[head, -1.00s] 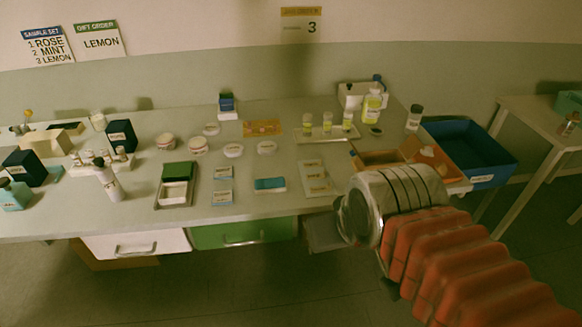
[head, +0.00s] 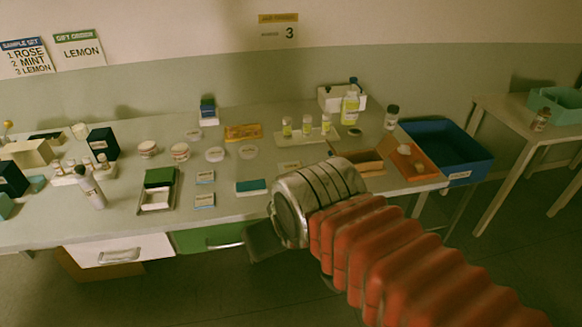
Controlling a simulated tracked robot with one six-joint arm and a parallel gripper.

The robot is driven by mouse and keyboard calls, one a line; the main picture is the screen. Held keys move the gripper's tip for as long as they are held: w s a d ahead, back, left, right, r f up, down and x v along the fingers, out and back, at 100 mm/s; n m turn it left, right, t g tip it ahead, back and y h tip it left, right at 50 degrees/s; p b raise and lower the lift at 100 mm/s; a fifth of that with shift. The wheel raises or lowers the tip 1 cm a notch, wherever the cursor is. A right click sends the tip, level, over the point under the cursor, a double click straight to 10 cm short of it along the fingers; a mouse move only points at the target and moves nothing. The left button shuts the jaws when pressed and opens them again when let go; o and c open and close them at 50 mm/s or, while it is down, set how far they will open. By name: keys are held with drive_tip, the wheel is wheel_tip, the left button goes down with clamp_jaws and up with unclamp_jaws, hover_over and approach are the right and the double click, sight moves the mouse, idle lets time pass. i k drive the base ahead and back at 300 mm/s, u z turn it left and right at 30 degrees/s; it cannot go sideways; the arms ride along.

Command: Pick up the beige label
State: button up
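The beige label is not clearly identifiable. A flat tan-orange card (head: 243,132) lies at the back middle of the bench and may or may not be it. My gripper (head: 264,240) shows only as a dark grey shape below the metal wrist, at the bench's front edge. Its fingers cannot be made out, and no held object shows.
A blue bin (head: 448,146) is at right. Drawers (head: 118,250) stand open in front.

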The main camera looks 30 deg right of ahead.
sight(297, 166)
drive_tip(key=z, duration=0.1)
drive_tip(key=i, duration=1)
drive_tip(key=u, duration=0.1)
